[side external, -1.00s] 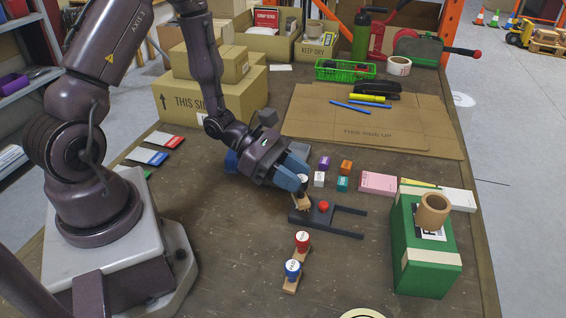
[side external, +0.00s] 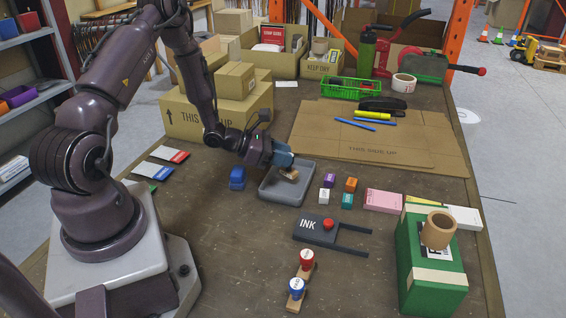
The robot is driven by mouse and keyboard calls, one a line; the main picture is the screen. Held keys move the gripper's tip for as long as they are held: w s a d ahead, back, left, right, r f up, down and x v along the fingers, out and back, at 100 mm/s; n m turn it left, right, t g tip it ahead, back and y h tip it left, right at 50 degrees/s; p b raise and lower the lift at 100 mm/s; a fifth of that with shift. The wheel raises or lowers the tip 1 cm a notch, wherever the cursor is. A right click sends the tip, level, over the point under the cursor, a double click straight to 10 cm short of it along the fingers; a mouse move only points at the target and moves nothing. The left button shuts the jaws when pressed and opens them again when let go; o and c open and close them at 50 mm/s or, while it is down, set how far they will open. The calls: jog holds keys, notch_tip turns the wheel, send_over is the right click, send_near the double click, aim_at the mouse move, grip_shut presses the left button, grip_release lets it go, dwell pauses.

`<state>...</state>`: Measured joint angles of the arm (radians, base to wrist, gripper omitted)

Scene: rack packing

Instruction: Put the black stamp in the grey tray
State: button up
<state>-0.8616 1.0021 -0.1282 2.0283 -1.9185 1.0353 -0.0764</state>
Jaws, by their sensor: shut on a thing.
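The stamp's black knob is hidden by the fingers now. The wooden base looks tilted and within the tray's outline. I cannot tell whether it touches the tray floor. No other thing shows in the tray.
An ink pad (side external: 312,230) with a red knob lies in front of the tray. A red stamp (side external: 306,260) and a blue stamp (side external: 296,289) stand nearer. Small coloured blocks (side external: 351,184) are to the right, a blue object (side external: 237,178) to the left.

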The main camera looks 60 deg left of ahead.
aim_at(288, 172)
jog(key=shift+f, duration=1.05)
jog(key=shift+f, duration=0.1)
jog(key=o, duration=0.9)
